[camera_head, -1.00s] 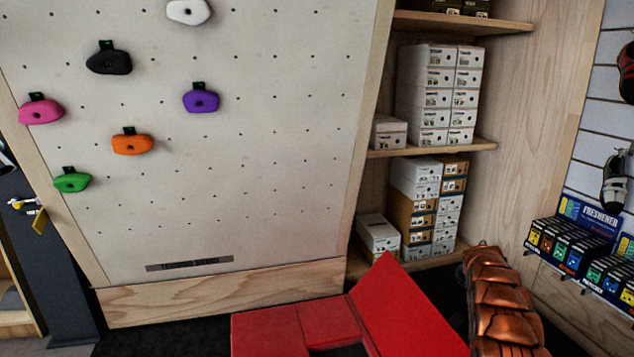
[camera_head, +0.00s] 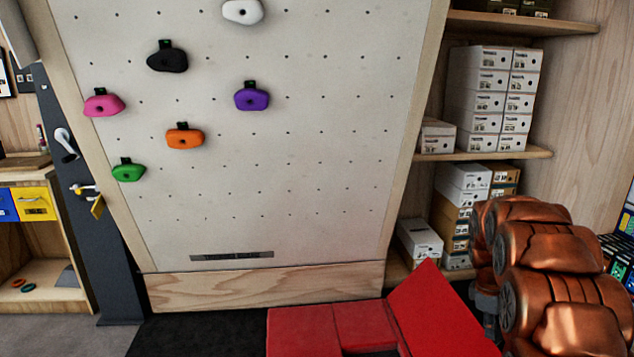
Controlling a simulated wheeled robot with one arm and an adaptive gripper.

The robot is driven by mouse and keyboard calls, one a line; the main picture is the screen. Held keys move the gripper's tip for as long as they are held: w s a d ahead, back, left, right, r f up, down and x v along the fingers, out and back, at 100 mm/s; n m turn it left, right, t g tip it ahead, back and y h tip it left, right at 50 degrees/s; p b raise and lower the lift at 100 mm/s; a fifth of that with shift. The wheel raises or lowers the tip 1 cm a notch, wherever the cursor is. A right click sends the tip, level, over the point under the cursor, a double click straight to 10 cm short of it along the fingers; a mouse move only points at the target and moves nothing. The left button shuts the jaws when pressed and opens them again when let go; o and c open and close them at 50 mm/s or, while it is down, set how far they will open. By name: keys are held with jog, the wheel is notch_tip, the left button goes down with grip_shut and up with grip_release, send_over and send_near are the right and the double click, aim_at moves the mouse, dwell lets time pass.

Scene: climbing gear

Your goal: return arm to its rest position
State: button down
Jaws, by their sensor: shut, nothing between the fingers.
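My copper-coloured, segmented arm (camera_head: 558,280) stands at the lower right of the head view, in front of the shelves. It is bent, with its upper part curving over to the left. My gripper cannot be made out in this view. A small grey part shows at the arm's left side, and I cannot tell what it is.
A pale climbing panel (camera_head: 330,190) carries white, black, purple, pink, orange (camera_head: 184,136) and green holds. Shelves (camera_head: 510,153) with stacked shoe boxes (camera_head: 480,100) stand behind my arm. Red angular panels (camera_head: 305,328) lie at the bottom. Dark floor (camera_head: 200,330) is clear at lower left.

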jog(key=s+a+r+m, duration=0.3)
jog(key=s+a+r, duration=0.2)
jog(key=s+a, duration=0.45)
jog(key=s+a+m+g+y, duration=0.1)
jog(key=s+a+m, duration=0.1)
jog(key=s+a, duration=0.5)
jog(key=s+a+m, duration=0.2)
jog(key=s+a, duration=0.1)
jog(key=s, duration=0.7)
jog(key=s+a+m+g+y, duration=0.1)
jog(key=s+a+m, duration=0.1)
jog(key=s+a, duration=0.5)
jog(key=s+d+r+p, duration=0.1)
jog(key=r+p, duration=0.9)
jog(key=r, duration=0.1)
jog(key=s+d+r+t+p, duration=0.1)
jog(key=s+r+p, duration=0.1)
jog(key=r+p, duration=0.8)
jog(key=shift+r, duration=0.45)
